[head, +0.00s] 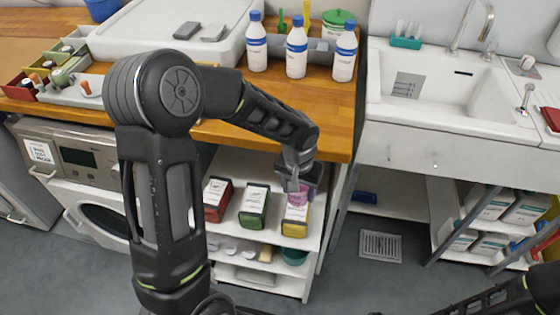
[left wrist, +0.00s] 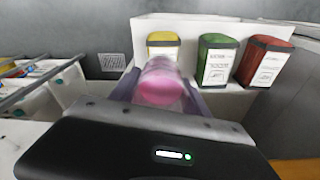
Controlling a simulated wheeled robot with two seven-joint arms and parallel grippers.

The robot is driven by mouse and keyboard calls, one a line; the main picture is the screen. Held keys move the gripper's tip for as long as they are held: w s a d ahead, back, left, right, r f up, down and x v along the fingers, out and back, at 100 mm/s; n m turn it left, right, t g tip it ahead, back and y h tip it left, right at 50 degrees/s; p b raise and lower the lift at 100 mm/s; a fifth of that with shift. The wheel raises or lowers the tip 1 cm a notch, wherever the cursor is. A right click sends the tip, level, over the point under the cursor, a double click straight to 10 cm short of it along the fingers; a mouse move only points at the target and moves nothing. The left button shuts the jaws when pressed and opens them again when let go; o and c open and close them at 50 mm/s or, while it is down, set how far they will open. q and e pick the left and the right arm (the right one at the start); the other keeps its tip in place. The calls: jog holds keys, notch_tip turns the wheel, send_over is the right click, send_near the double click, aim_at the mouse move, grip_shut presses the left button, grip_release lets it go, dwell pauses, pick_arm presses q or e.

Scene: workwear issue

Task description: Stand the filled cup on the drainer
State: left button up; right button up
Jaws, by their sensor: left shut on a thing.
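My left gripper (head: 298,188) is shut on a small clear cup with pink contents (head: 297,197). It holds the cup in front of the open shelf under the wooden worktop. In the left wrist view the pink cup (left wrist: 160,87) sits between the two fingers, somewhat blurred. A grey slotted panel (head: 406,85) lies in the white sink at the right; I cannot tell whether it is the drainer. My right gripper is out of view; only part of a dark arm shows at the lower right.
Red (head: 217,198), green (head: 254,205) and yellow (head: 296,216) boxes stand on the shelf behind the cup. Several blue-capped bottles (head: 297,50) stand on the worktop (head: 300,98) above it. The sink's front rim (head: 450,128) stands to the right. A grate (head: 380,246) lies on the floor.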

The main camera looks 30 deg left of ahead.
pick_arm(q)
jog(key=shift+m, duration=0.5)
jog(key=d+f, duration=0.1)
jog(key=f, duration=0.1)
jog(key=d+f, duration=0.2)
jog(key=f, duration=0.1)
jog(key=shift+w+d+f, duration=0.15)
jog(key=shift+w+f, duration=0.15)
jog(key=shift+r, duration=0.1)
